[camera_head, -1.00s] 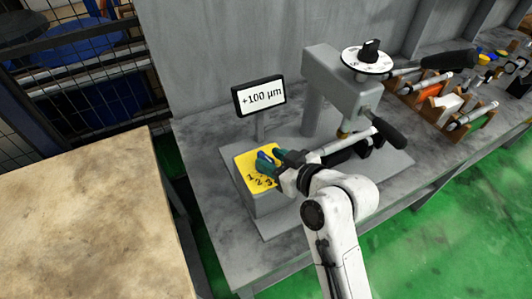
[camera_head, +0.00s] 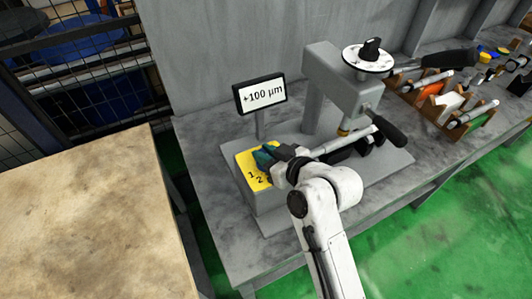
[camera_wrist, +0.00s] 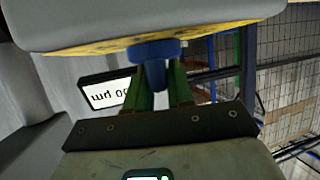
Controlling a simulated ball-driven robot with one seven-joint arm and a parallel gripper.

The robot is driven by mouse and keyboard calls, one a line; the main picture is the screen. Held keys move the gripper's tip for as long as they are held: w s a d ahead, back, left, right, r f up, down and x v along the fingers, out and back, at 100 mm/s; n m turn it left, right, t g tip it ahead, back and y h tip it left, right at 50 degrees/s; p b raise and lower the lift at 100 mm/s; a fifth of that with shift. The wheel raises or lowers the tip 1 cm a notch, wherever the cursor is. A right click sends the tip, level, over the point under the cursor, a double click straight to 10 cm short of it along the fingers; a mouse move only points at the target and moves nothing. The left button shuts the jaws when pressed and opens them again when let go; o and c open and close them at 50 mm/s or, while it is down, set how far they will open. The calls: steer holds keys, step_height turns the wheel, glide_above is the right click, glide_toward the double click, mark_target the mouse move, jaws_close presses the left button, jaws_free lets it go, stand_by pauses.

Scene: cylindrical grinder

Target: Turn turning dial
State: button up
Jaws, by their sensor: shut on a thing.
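The blue turning dial (camera_wrist: 153,52) sits on the yellow plate (camera_wrist: 85,47) of the grey machine. In the head view the yellow plate (camera_head: 255,177) carries printed numbers, with 1 and 2 readable, and the dial is mostly hidden behind my gripper. My gripper (camera_head: 266,157) is at the dial. In the wrist view, the green fingers of my gripper (camera_wrist: 158,85) stand on both sides of the dial's blue grip and are shut on it.
A display (camera_head: 260,94) reading +100 µm stands behind the plate. The grey machine (camera_head: 322,90) has a black knob on a white disc (camera_head: 369,56) and a dark handle (camera_head: 388,128). Wooden racks with tools are at right. A beige table (camera_head: 85,220) is at left.

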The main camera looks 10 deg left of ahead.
jaws_close()
steer(key=shift+m+h+p, duration=0.3)
steer(key=shift+p, duration=0.2)
steer(key=shift+s+a+m+t+h+p, duration=0.1)
steer(key=shift+m+t+h+p, duration=0.3)
steer(key=shift+m+t+p, duration=0.15)
steer(key=shift+f+m+t+h+p, duration=0.1)
steer(key=shift+m+t+h+p, duration=0.2)
steer(key=shift+m+t+h, duration=0.25)
steer(key=shift+f+m+t+h, duration=0.15)
steer(key=shift+m+t+h, duration=0.25)
steer(key=shift+m+h, duration=0.45)
steer(key=shift+m+t+h+b, duration=0.3)
steer(key=shift+m+h+b, duration=0.4)
steer(key=shift+b, duration=0.1)
